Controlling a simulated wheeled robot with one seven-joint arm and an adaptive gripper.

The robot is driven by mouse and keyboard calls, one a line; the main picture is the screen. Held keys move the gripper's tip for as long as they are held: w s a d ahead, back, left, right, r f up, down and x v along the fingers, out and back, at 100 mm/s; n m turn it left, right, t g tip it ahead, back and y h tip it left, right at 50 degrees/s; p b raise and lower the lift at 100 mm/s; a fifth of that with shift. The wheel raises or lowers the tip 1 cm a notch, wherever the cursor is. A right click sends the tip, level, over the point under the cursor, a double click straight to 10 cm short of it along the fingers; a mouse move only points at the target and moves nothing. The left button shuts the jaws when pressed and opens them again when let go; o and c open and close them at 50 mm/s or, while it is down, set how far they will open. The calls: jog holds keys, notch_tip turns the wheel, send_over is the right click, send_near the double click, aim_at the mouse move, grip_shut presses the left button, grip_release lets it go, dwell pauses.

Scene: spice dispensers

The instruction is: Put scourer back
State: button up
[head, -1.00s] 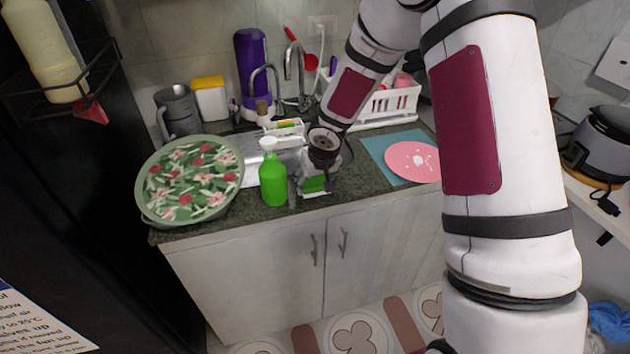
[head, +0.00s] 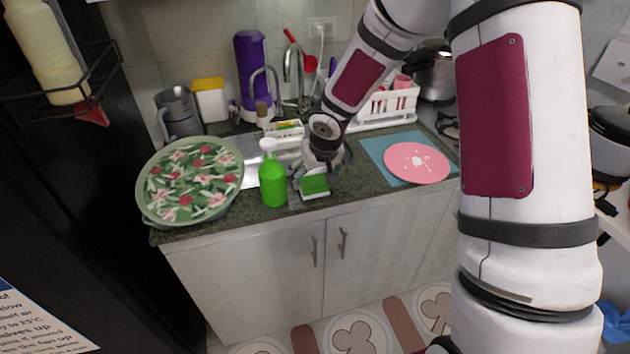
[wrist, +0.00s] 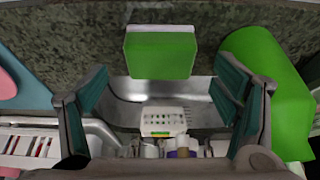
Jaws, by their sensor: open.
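The scourer (head: 315,184) is a green block with a white edge, at the front edge of the counter right of a green pump bottle (head: 272,182). In the wrist view the scourer (wrist: 160,54) lies beyond my fingertips, roughly centred between them. My gripper (head: 312,172) is just behind the scourer in the head view. In the wrist view my gripper (wrist: 163,88) is open with nothing between its fingers. A small white caddy (wrist: 165,119) with a yellow and green item in it stands by the sink; it also shows in the head view (head: 287,131).
The green bottle (wrist: 265,85) stands close beside my finger in the wrist view. A floral tray (head: 192,180) is at left, the sink (head: 252,172) behind the bottle. A pink plate (head: 417,162) on a blue mat is at right, a white dish rack (head: 385,105) behind.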

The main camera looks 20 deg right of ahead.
jog(key=s+d+r+h+p, duration=0.1)
jog(key=s+d+r, duration=0.1)
jog(key=s+r, duration=0.75)
jog(key=s+d+r+h, duration=0.1)
jog(key=s+r+h, duration=0.1)
jog(key=s+r, duration=0.8)
jog(key=s+a+r+y, duration=0.1)
jog(key=s+r, duration=0.2)
jog(key=s, duration=0.3)
jog(key=s+a+r+y, duration=0.1)
jog(key=s+r+y, duration=0.1)
jog(key=s+r, duration=0.2)
jog(key=s, duration=0.3)
jog(key=shift+s+a+r+t, duration=0.25)
jog(key=shift+s+a+t, duration=0.05)
jog(key=shift+a+t, duration=0.1)
jog(key=shift+d, duration=0.15)
